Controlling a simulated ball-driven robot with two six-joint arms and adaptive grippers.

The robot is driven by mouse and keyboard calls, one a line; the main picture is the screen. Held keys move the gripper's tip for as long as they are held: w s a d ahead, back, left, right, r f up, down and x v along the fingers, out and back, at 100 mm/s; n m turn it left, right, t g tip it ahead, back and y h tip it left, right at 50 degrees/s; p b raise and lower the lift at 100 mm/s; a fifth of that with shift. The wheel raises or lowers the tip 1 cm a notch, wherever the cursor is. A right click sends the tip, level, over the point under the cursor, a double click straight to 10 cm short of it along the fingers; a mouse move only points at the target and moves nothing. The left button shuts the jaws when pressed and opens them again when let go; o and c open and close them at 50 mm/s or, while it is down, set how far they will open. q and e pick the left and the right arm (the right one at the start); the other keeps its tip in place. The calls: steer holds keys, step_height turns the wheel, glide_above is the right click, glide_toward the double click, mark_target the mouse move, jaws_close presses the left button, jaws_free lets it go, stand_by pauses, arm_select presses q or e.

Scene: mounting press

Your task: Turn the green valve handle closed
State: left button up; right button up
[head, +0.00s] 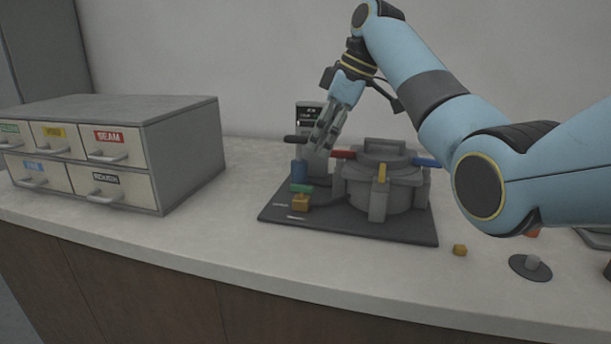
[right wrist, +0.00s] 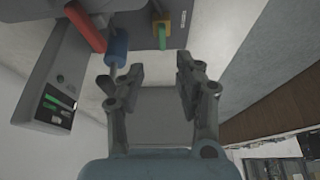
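The green valve handle (head: 302,188) is a short bar on a small brass-coloured valve body (head: 300,203), at the front left of the press's dark base plate. In the right wrist view the green handle (right wrist: 161,37) shows at the top, beyond the fingertips, with the brass valve body (right wrist: 161,17) beside it. My right gripper (head: 317,143) is above and behind the handle, apart from it, over the back left of the press. In the right wrist view the right gripper's fingers (right wrist: 157,70) are spread with nothing between them. My left gripper is not in view.
The grey press (head: 379,192) stands on the dark base plate (head: 345,232). A labelled drawer cabinet (head: 185,150) stands left; a small orange block (head: 460,249) lies right.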

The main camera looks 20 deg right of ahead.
glide_above(303, 185)
steer(key=s+d, duration=0.1)
steer(key=d, duration=0.1)
steer(key=f, duration=0.5)
steer(key=shift+s+a+b, duration=0.15)
steer(key=shift+s+b, duration=0.05)
steer(key=shift+b, duration=0.15)
steer(key=x, duration=0.3)
steer(key=shift+w+f, duration=0.1)
steer(key=shift+f, duration=0.15)
steer(key=shift+w+a+f, duration=0.1)
steer(key=shift+a+f, duration=0.05)
steer(key=shift+f, duration=0.2)
steer(key=shift+c, duration=0.3)
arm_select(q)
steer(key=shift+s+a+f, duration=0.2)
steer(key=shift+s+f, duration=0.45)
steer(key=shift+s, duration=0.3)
arm_select(e)
jaws_close()
